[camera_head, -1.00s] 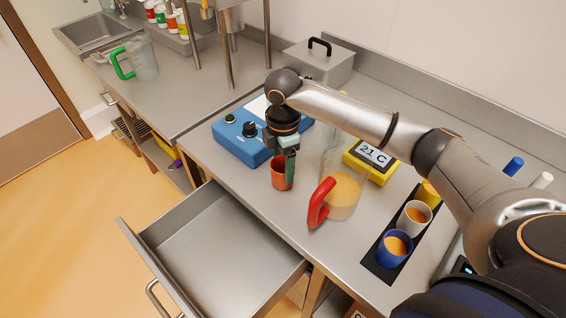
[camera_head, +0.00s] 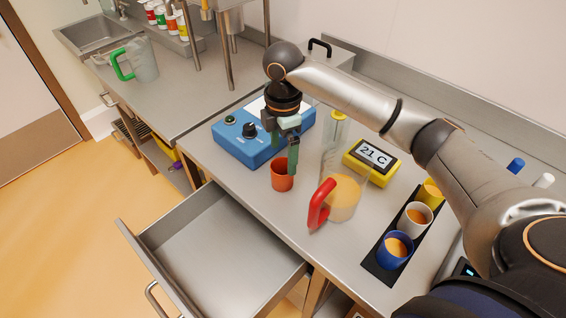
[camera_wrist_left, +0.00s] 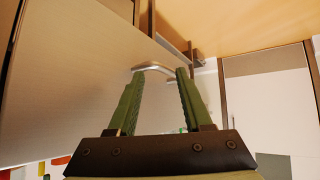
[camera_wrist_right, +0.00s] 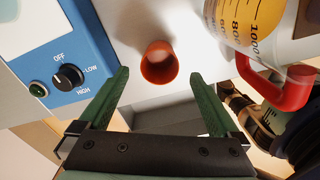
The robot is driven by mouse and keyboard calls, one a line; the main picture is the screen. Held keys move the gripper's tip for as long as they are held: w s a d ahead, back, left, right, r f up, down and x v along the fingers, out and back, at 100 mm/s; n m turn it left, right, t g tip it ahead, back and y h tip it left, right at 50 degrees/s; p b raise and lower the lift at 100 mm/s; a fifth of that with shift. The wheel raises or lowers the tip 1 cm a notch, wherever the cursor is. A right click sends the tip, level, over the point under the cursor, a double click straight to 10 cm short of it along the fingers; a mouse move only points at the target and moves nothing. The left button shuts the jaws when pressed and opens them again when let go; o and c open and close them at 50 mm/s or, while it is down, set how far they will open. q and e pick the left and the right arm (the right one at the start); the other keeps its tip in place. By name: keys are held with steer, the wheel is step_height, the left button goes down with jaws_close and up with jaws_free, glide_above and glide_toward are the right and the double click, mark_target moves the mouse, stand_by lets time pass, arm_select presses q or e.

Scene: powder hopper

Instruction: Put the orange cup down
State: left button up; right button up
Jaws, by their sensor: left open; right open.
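The orange cup (camera_head: 282,175) stands upright on the steel counter, between the blue control box and the clear jug. It also shows in the right wrist view (camera_wrist_right: 159,64), where it looks empty and lies ahead between the fingers. My right gripper (camera_head: 284,168) is open just above and behind the cup; in the right wrist view (camera_wrist_right: 159,90) its fingers are apart and clear of the cup. My left gripper (camera_wrist_left: 157,80) is open and empty in the left wrist view, with a metal bar handle beyond its fingertips. The left arm is not in the head view.
The blue box (camera_head: 247,150) stands left of the cup. The clear jug (camera_head: 344,195) with a red handle and orange powder stands right. A yellow 21 C display (camera_head: 371,160) and a dark tray (camera_head: 381,271) with filled cups lie further right. An open, empty drawer (camera_head: 215,250) is below.

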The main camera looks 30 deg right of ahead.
step_height(320, 180, up, 7)
stand_by(0.8)
